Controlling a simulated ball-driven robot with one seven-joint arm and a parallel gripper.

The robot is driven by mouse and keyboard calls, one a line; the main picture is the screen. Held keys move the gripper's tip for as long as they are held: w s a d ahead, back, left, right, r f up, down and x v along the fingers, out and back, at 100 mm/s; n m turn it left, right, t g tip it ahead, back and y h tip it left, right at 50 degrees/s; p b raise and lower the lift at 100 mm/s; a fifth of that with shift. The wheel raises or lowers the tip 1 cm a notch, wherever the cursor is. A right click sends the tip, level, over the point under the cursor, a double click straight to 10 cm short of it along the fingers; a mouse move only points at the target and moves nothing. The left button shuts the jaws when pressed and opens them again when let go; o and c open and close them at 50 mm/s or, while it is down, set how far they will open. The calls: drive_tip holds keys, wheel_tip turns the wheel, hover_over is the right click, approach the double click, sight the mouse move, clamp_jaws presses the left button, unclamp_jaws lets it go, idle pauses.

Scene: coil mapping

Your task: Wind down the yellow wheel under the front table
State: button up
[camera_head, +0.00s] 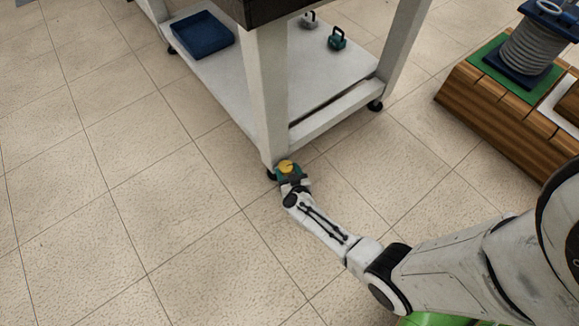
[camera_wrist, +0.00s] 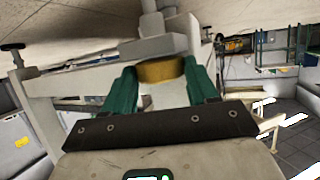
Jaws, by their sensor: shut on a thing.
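The yellow wheel (camera_head: 287,167) sits at the foot of the near leg of the white front table (camera_head: 266,90), close to the floor. It also shows in the wrist view (camera_wrist: 160,71) as a dull yellow ring below a pale post. My gripper (camera_head: 289,176) has reached it from the lower right. In the wrist view the green fingers of my gripper (camera_wrist: 162,88) stand on either side of the wheel and are shut on it. Part of the wheel is hidden by the fingers.
A blue tray (camera_head: 202,34) and two small weights, one grey (camera_head: 309,19) and one teal (camera_head: 337,40), are on the table's lower shelf. The tiled floor at the left is clear.

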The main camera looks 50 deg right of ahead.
drive_tip(key=shift+w+a+r+m+g+h+p, duration=0.1)
drive_tip(key=shift+w+a+m+g+h+p, duration=0.15)
drive_tip(key=shift+m+h+p, duration=0.2)
drive_tip(key=shift+s+m+g+h, duration=0.15)
drive_tip(key=shift+m+g+h, duration=0.1)
drive_tip(key=o, duration=0.8)
drive_tip(key=shift+s, duration=0.1)
drive_tip(key=shift+p+v, duration=2.9)
drive_tip(key=shift+v, duration=2.45)
